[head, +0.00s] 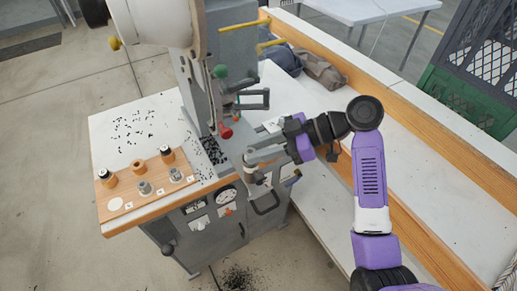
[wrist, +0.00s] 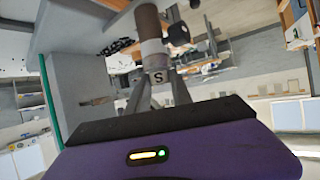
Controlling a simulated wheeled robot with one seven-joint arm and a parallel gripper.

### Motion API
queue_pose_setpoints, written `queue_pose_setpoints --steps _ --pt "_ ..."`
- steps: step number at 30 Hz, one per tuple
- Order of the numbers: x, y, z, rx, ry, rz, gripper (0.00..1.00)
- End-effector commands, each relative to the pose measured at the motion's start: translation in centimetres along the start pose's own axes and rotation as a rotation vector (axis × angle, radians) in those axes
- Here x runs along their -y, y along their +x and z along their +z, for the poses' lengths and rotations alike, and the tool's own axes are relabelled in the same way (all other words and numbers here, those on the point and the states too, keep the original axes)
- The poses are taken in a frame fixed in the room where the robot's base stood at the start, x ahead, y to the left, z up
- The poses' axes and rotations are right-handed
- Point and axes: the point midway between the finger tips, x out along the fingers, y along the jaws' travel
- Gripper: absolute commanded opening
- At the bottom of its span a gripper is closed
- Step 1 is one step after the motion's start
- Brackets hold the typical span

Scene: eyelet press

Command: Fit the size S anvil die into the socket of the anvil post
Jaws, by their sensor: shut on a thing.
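My gripper (head: 250,160) is at the front right of the grey eyelet press, shut on the size S anvil die. In the head view a short grey upright piece (head: 253,176) shows just below the fingertips, at the press's front. I cannot tell whether it is the die or the anvil post, and the socket is hidden.
A wooden rack (head: 150,205) with several black-topped, copper and silver dies and a bare white spot stands at the left. The press (head: 235,55) has a red-tipped part (head: 226,132) close left of my gripper. A white bench (head: 315,185) runs along the right.

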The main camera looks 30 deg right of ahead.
Motion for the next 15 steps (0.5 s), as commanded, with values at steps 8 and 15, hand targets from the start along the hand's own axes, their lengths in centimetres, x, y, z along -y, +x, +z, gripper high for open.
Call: queue_pose_setpoints --steps 8,15 --pt "0.0 0.1 0.2 0.001 0.0 0.0 0.28" --pt "0.05 0.15 0.23 0.001 0.001 -0.002 0.52"
